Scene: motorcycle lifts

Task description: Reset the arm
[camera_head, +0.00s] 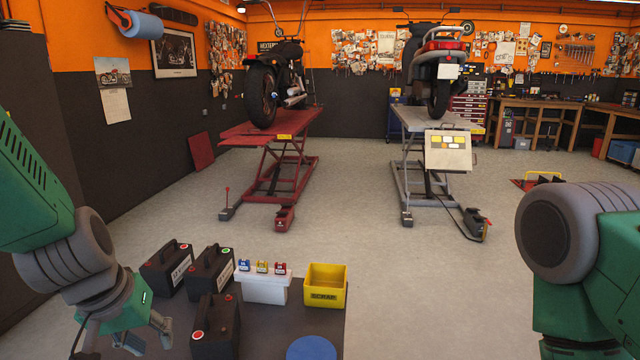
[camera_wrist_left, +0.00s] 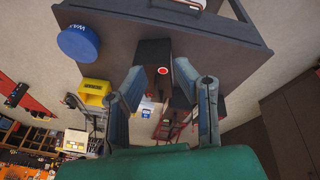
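My left arm comes in from the left in the head view. Its gripper (camera_head: 145,338) hangs low, just left of a black battery (camera_head: 217,322) with a red round mark. In the left wrist view, the two fingers of this gripper (camera_wrist_left: 170,75) stand apart with no object held between them. The same battery (camera_wrist_left: 153,52) shows beyond the fingertips, partly hidden by them. Only upper links of my right arm show at the right edge of the head view. My right gripper is out of the picture.
A white bin (camera_head: 263,289) with small coloured pieces, a yellow SCRAP box (camera_head: 325,287) and a blue disc (camera_head: 311,349) are nearby. Red (camera_head: 255,133) and grey (camera_head: 425,118) lifts carry motorcycles; floor between is clear.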

